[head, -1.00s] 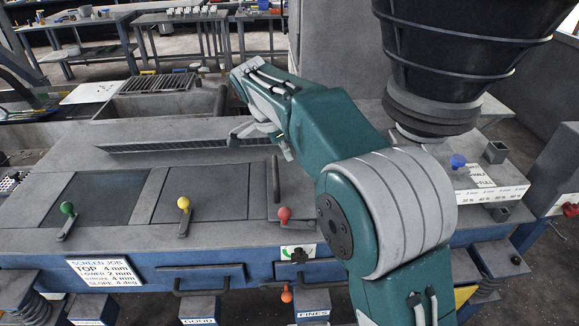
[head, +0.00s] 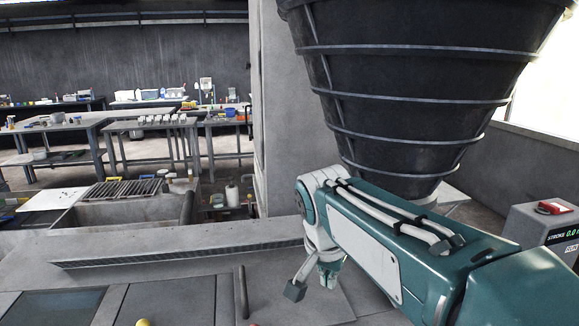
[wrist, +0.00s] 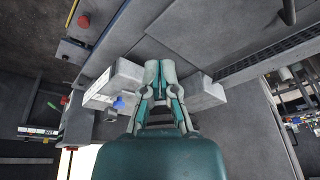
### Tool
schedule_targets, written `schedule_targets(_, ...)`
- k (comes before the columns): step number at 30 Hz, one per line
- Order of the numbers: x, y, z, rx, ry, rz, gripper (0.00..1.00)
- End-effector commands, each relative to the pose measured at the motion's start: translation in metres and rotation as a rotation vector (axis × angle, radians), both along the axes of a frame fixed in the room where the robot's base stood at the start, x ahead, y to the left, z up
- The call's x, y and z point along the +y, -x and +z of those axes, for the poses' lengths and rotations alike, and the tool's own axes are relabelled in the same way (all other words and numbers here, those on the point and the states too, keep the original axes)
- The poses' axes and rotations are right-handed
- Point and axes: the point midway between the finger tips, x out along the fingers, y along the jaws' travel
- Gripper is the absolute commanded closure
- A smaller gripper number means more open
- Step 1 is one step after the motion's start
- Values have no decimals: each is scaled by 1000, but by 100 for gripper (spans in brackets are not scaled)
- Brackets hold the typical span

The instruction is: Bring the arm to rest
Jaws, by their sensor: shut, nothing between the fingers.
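My gripper (head: 328,278) hangs low over the grey deck of the screening machine (head: 180,275) in the head view, below the wrist end of my bent teal arm. In the wrist view my gripper (wrist: 163,70) has its two fingers side by side and shut, with nothing held. Pale blocks, one with a blue knob (wrist: 118,103), show beside and beyond the fingers. I cannot tell the gap between them and the fingers.
A large black ribbed hopper (head: 415,105) hangs close above my arm. A control box with a red switch (head: 553,206) stands at the right. A dark upright handle (head: 243,292) is left of my gripper. Benches (head: 150,130) stand far back at left.

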Motion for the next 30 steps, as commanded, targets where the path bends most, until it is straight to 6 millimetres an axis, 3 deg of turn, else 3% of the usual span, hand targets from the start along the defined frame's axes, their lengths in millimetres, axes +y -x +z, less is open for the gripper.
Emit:
schedule_targets(8,-47,69,-8,-65,3,213,100)
schedule_targets(18,-80,146,-44,-165,66,456,100)
schedule_targets(24,-86,168,-62,-201,104,538,100)
schedule_targets(30,-87,171,-65,-203,109,552,100)
